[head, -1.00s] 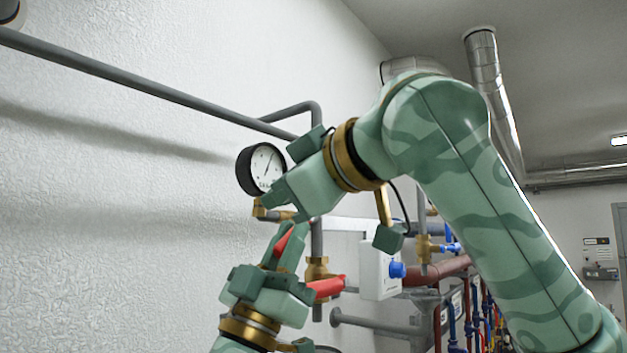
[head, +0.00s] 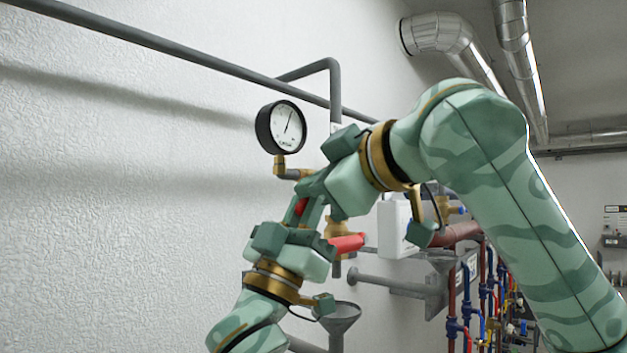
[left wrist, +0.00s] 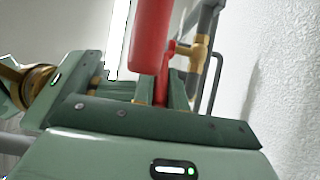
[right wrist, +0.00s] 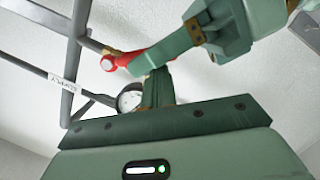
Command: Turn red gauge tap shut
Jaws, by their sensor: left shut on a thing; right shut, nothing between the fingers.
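The round gauge (head: 281,127) with a white dial sits on a brass elbow (head: 280,165) near the wall. My left gripper (head: 308,205) is shut on a red tap lever (head: 301,207), below and right of the gauge. The lever shows between the fingers in the left wrist view (left wrist: 161,88), beside a brass fitting (left wrist: 190,54). My right gripper (head: 312,187) is shut and empty, just above the left fingers, and hides part of the pipe and tap. The right wrist view shows its closed fingers (right wrist: 156,88) in front of the gauge (right wrist: 130,98).
A thicker red handle (head: 348,242) beside a brass valve (head: 340,228) is close to my left gripper. A grey pipe (head: 190,68) runs along the wall. A white box (head: 397,228) and a grey funnel (head: 340,317) are nearby. The wall at left is clear.

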